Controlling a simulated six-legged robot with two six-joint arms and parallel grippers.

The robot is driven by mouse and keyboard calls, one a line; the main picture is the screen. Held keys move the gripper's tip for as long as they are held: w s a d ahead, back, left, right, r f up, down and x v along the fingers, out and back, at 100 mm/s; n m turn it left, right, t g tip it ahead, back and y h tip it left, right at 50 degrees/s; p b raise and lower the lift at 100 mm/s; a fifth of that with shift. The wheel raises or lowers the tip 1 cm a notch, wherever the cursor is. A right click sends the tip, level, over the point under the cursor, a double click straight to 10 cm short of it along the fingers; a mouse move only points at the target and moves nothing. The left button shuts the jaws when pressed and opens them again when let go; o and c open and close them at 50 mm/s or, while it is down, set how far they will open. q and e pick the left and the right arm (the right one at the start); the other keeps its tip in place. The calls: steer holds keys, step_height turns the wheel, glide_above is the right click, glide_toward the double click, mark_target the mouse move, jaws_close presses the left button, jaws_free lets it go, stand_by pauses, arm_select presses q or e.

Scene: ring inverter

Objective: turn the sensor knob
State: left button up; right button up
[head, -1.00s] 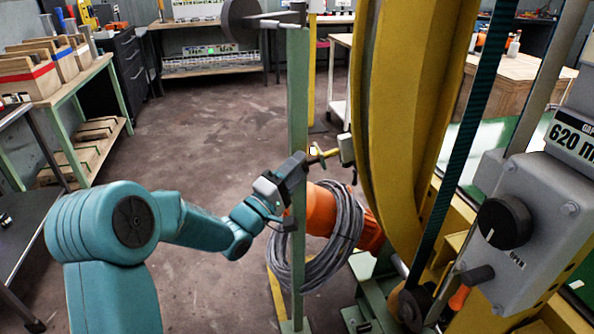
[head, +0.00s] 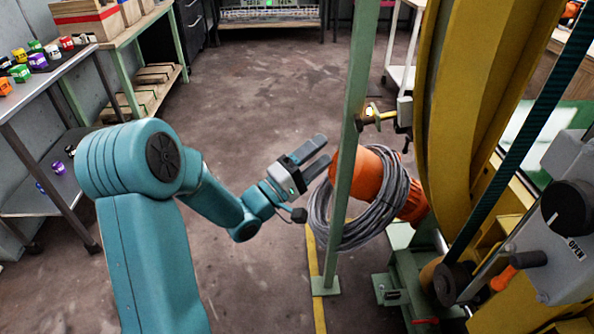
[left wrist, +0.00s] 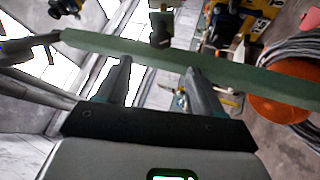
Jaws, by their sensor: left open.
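A small sensor fitting (head: 372,113) with a yellow rod and a bright spot sits on the green upright post (head: 352,150). A dark knob-like part (left wrist: 160,28) shows at the post in the left wrist view; I cannot tell for sure that it is the sensor knob. My left gripper (head: 322,155) is open and empty, left of the post and a little below the fitting. In the left wrist view its fingers (left wrist: 158,70) point toward the post, with nothing between them. My right gripper is not in view.
A grey cable coil (head: 375,215) hangs on an orange cylinder (head: 369,176) behind the post. A yellow ring frame (head: 455,95) and a grey box with a black knob (head: 567,207) stand right. A table with small coloured blocks (head: 38,62) is at left. The floor between is clear.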

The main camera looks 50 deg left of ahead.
arm_select(q)
steer(key=v, duration=0.6)
steer(key=shift+s, duration=0.25)
steer(key=shift+f, duration=0.1)
